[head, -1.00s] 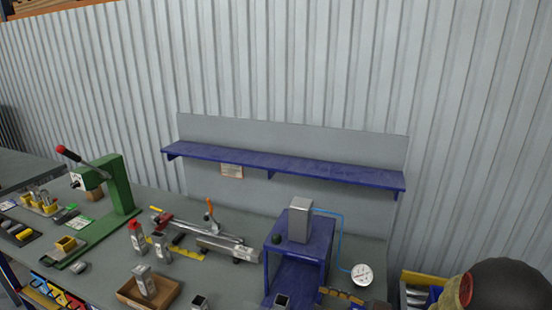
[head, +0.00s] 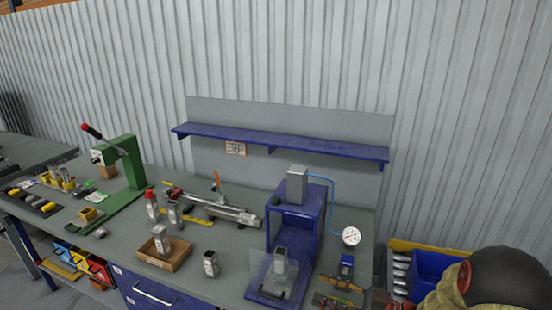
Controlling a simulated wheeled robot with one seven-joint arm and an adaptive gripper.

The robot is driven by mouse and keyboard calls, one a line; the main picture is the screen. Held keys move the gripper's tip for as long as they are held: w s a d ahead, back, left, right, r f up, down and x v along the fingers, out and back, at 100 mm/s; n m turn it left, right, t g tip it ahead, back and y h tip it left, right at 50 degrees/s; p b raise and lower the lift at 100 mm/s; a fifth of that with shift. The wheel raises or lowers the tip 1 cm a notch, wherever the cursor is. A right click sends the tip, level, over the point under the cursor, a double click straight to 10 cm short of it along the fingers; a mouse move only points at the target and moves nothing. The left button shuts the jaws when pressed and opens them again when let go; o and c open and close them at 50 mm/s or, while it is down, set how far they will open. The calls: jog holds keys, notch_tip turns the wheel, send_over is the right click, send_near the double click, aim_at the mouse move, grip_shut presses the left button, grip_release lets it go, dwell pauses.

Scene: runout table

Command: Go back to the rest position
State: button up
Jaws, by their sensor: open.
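My gripper is not in view. A dark rounded shape (head: 508,276) with a tan, bulky part fills the lower right corner and is likely part of my own arm; it hides what lies behind it. The grey workbench (head: 215,286) stands in front of me. On it are a green lever press (head: 122,170), a blue stand (head: 318,215) with a metal block (head: 297,184) on top, and a round dial gauge (head: 351,236).
A wooden tray (head: 184,262) holds a metal part, with another metal part (head: 211,265) beside it. A blue shelf (head: 330,149) runs along the back panel. A blue bin (head: 434,272) stands at the right, close to the dark shape. Blue drawers are under the bench.

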jog(key=w+d+r+m+t+h+b, duration=0.1)
jog(key=w+d+r+m+t+h, duration=0.15)
jog(key=w+h, duration=0.3)
jog(key=w+d+r+m+t+h+b, duration=0.1)
jog(key=w+r+t+h+b, duration=0.1)
jog(key=w+t+h, duration=0.3)
jog(key=s+d+r+m+g+h+b, duration=0.1)
jog(key=s+d+r+m+h+b, duration=0.25)
jog(key=d+r+m+h, duration=0.4)
jog(key=s+a+f+m+g+b, duration=0.1)
jog(key=s+a+f+g, duration=0.1)
jog(key=s, duration=0.8)
jog(key=s+a+f+m+g+b, duration=0.1)
jog(key=s+a+f+g, duration=0.1)
jog(key=s, duration=0.8)
jog(key=s+a+f+m+g+b, duration=0.1)
jog(key=s+f+g, duration=0.2)
jog(key=s, duration=0.7)
notch_tip(320, 180, down, 2)
jog(key=shift+s+a+f, duration=0.2)
jog(key=shift+a+f, duration=0.05)
jog(key=shift+a, duration=0.15)
jog(key=shift+g, duration=0.25)
jog(key=shift+c, duration=0.4)
